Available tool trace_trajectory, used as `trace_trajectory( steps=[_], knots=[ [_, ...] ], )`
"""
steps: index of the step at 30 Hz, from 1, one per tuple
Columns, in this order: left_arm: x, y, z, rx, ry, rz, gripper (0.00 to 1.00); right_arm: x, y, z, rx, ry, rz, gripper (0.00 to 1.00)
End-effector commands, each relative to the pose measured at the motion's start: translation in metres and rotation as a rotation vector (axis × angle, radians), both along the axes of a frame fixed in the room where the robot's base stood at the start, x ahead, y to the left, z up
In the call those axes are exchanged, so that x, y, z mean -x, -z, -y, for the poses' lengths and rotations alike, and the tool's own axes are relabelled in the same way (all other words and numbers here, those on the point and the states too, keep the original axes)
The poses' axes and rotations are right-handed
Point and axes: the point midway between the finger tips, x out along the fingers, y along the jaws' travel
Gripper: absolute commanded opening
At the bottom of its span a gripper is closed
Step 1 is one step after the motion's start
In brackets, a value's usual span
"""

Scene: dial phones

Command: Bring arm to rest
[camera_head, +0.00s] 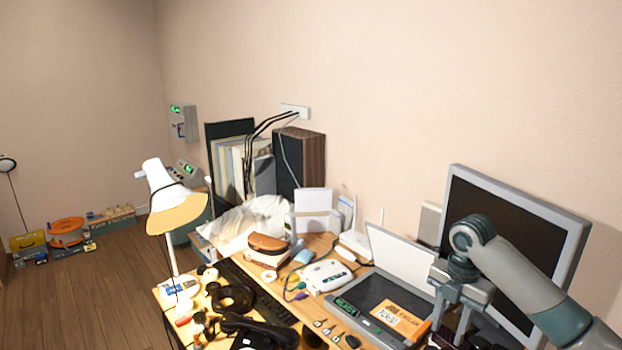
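My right arm comes in from the right edge and reaches over the right part of the desk. Its gripper (450,325) points down beside the laptop-like device (375,305), in front of the monitor. Its two fingers look apart, with no object clearly held between them; the tips are partly lost among things behind. My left arm and gripper are not in view. A black dial phone (262,334) stands at the desk's front left, partly cut off by the lower edge. Another black curved item, perhaps a handset (232,297), lies just behind it.
The wooden desk (322,243) is crowded. A white lamp (172,205) stands at its left, a large monitor (515,230) at its right. A white box device (327,275), brown case (267,243) and keyboard (262,300) lie between. Open floor (85,295) shows at left.

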Motion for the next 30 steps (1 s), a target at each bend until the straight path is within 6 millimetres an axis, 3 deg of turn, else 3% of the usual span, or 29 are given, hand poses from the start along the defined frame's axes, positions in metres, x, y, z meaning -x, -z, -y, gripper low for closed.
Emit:
trace_trajectory(
  steps=[8, 14, 21, 30],
  knots=[
    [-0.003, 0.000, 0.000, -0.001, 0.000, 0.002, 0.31, 0.014, 0.036, -0.022, -0.014, 0.066, 0.011, 0.35],
    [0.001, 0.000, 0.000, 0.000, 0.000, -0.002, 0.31, 0.034, 0.075, -0.047, -0.039, 0.157, 0.023, 0.35],
    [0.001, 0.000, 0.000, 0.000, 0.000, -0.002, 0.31, 0.082, 0.139, -0.091, -0.107, 0.367, 0.045, 0.35],
    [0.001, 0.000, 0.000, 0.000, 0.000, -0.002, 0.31, 0.156, 0.197, -0.131, -0.216, 0.720, 0.059, 0.35]
  ],
)
